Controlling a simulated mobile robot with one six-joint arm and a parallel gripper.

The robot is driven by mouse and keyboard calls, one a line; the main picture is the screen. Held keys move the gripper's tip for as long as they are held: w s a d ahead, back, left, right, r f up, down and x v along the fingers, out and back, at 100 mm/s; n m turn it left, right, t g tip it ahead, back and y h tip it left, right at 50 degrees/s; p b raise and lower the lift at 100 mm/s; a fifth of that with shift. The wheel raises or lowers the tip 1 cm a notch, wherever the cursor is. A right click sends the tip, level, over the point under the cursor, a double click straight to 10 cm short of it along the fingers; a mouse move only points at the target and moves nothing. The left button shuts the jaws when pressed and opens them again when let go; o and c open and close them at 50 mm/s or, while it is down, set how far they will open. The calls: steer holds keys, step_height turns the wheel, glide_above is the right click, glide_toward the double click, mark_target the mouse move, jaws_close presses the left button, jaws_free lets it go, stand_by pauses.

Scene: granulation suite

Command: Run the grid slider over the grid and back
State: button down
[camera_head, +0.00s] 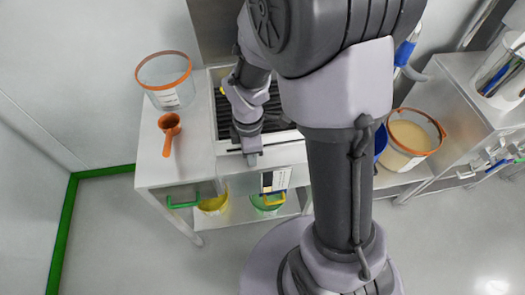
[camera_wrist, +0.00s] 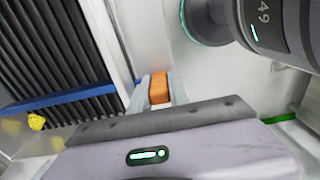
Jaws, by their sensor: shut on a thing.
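The grid (camera_wrist: 62,48), a row of dark slats in a pale frame, fills the left of the wrist view. It also shows in the head view (camera_head: 223,122), partly hidden by my arm. The grid slider (camera_wrist: 62,98) is a blue bar lying across the slats. An orange block (camera_wrist: 160,86), in line with the bar and seemingly its handle, sits between my fingers. My gripper (camera_wrist: 158,90) is shut on this block, beside the frame. In the head view my gripper (camera_head: 251,155) is at the front edge of the grid. A yellow lump (camera_wrist: 37,121) lies on the grid near the bar.
A clear tub with an orange rim (camera_head: 167,88) and an orange scoop (camera_head: 169,130) stand on the bench (camera_head: 190,165) to the left. A tub of pale powder (camera_head: 410,138) stands at right. Yellow and green containers (camera_head: 213,204) sit below the bench.

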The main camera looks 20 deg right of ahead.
steer(key=shift+w+a, duration=0.2)
steer(key=shift+a, duration=0.65)
steer(key=shift+w+a, duration=0.25)
steer(key=shift+a, duration=0.6)
steer(key=shift+w+a, duration=0.2)
steer(key=shift+a, duration=0.65)
steer(key=shift+d, duration=0.1)
steer(key=s+d, duration=0.1)
steer(key=d, duration=0.3)
steer(key=s+d+p, duration=0.1)
steer(key=d, duration=0.4)
steer(key=s+d+p, duration=0.1)
steer(key=d, duration=0.3)
steer(key=shift+s+d, duration=0.15)
steer(key=shift+d, duration=0.1)
steer(key=s+d, duration=0.1)
steer(key=d, duration=0.3)
steer(key=s+d+p, duration=0.1)
steer(key=d, duration=0.3)
steer(key=s+d+p, duration=0.1)
steer(key=d, duration=0.2)
steer(key=shift+d, duration=0.4)
steer(key=c, duration=1.2)
jaws_free()
steer(key=shift+o, duration=0.2)
steer(key=shift+r, duration=0.1)
